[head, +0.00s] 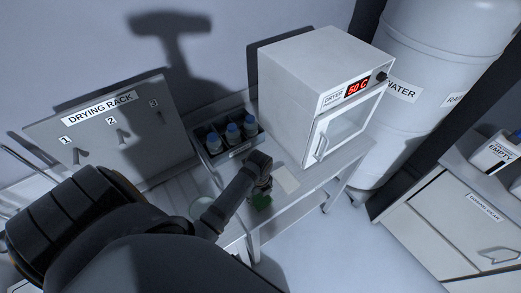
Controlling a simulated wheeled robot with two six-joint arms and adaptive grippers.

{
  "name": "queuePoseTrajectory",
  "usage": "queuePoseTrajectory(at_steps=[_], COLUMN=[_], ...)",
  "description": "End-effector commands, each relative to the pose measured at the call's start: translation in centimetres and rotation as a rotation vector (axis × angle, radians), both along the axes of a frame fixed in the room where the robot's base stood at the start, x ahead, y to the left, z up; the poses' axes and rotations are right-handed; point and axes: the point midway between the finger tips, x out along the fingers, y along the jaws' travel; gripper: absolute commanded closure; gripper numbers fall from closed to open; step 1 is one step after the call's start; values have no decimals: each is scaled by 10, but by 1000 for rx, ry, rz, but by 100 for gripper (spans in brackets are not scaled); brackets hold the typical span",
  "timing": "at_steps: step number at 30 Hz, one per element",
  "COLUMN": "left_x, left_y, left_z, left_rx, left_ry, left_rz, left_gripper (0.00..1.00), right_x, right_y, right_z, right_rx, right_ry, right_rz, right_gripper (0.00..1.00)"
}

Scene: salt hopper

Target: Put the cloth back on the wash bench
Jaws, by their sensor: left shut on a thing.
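My left gripper (262,192) is at the front part of the bench (317,176), below the dryer in the picture. It is shut on a small dark green thing, which looks like the cloth (262,202). The cloth shows just below the fingers, at the bench's front edge. The gripper hides part of it, and I cannot tell whether it touches the bench top. My right gripper is not in view.
A dryer (305,75) reading 50 C stands on the bench. Left of it is a dark crate (236,153) of blue-capped bottles. A pale flat piece (286,178) lies right of the gripper. A drying rack (95,125) with numbered pegs stands at left, a water tank (430,85) at right.

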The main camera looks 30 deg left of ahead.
Motion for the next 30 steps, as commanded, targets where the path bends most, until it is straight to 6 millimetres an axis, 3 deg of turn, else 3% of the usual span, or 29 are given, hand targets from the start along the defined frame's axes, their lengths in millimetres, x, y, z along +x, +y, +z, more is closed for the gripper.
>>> queuePoseTrajectory(at_steps=[3,4,6,9,14,17,20,24,30], left_x=[-1,-2,-1,-1,-1,-1,0,0,1], left_y=[0,0,0,0,0,0,0,0,0], left_z=[-2,-2,-2,-2,-1,-1,2,23,72], left_rx=[-2,-2,-2,-2,-2,-1,-1,-1,0], left_ry=[4,4,4,4,4,4,3,-2,-3], left_rz=[0,0,0,0,0,1,0,0,0], left_gripper=[74,38,29,17,17,17,17,17,17], right_x=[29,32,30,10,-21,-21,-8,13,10], right_y=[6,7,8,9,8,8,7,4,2], right_z=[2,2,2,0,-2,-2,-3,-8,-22], right_rx=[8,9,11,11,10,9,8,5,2], right_ry=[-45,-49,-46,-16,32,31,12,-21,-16], right_rz=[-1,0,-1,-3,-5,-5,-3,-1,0], right_gripper=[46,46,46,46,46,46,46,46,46])
